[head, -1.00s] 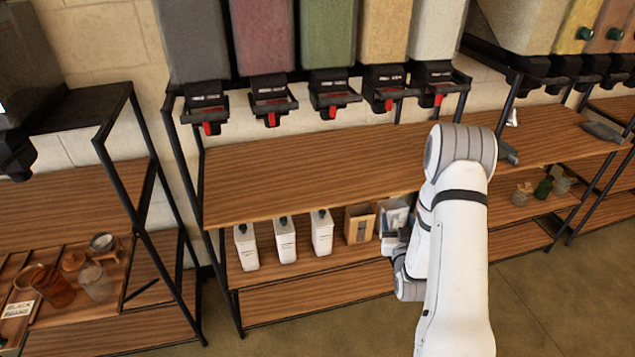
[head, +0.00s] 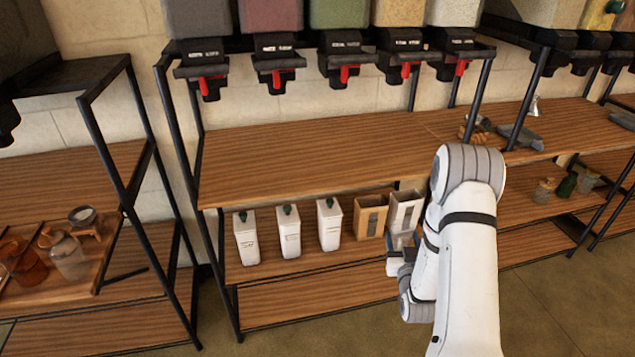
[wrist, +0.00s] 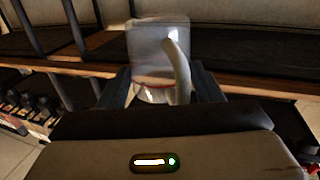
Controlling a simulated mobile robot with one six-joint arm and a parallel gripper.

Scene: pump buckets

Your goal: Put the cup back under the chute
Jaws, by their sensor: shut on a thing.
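My gripper (wrist: 160,88) is shut on a clear cup (wrist: 150,50) with a pale curved handle (wrist: 178,65). The cup sits between the two dark fingers in the wrist view. In the head view my gripper (head: 396,262) is low, in front of the lower shelf, partly hidden by my arm; I cannot make out the cup clearly there. Several black chutes with red levers hang in a row above the upper shelf, among them the left one (head: 203,72), the middle one (head: 342,60) and the right one (head: 457,58). Which chute is meant cannot be told.
The wooden upper shelf (head: 300,160) below the chutes is bare. White containers (head: 288,232), a brown box (head: 368,218) and a pale box (head: 401,205) stand on the lower shelf. A black post (head: 478,90) rises at the right. Jars (head: 65,255) stand on the left rack.

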